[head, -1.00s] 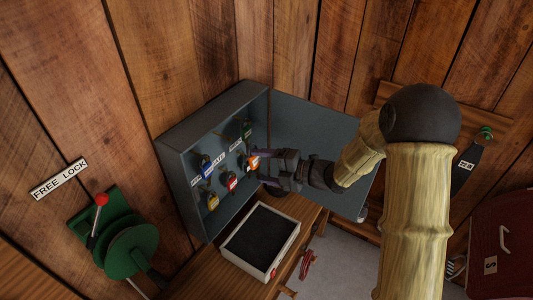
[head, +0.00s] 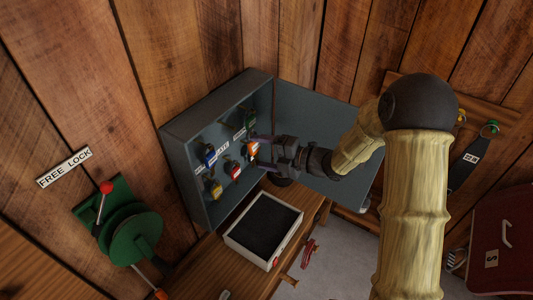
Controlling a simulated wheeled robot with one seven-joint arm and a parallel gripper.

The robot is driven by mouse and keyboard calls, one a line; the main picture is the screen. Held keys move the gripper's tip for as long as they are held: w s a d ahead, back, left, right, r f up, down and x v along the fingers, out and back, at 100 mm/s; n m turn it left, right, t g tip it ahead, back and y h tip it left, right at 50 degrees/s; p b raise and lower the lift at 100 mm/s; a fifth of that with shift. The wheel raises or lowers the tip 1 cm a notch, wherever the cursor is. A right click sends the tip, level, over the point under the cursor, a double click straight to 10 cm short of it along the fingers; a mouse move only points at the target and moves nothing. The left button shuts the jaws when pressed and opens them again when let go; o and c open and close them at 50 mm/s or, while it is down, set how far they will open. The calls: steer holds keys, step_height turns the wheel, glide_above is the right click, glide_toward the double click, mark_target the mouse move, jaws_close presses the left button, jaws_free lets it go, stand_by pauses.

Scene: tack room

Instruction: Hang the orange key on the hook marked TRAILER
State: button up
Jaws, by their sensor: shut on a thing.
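The orange key (head: 252,149) is in my gripper (head: 257,148) inside the open key cabinet (head: 196,124). My gripper is shut on it, close to the cabinet's back panel. Blue (head: 209,155), yellow (head: 215,188), red (head: 233,170) and green (head: 250,119) keys hang on hooks around it. White labels sit above the hooks; one reads as ending in "ATE" (head: 222,147). I cannot read a TRAILER label, and the fingers hide part of the panel. I cannot tell whether the orange key touches a hook.
The cabinet door (head: 318,125) stands open to the right, behind my wrist. A white tray with a dark lining (head: 232,242) rests on the wooden bench (head: 190,274) below. A green lever device (head: 130,235) is on the left wall. A red chest (head: 503,235) stands at right.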

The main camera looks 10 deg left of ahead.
steer(key=r+x, duration=0.1)
steer(key=x, duration=0.5)
steer(key=shift+w+p, duration=0.35)
stand_by(0.6)
steer(key=shift+a+b, duration=0.1)
steer(key=shift+b, duration=0.3)
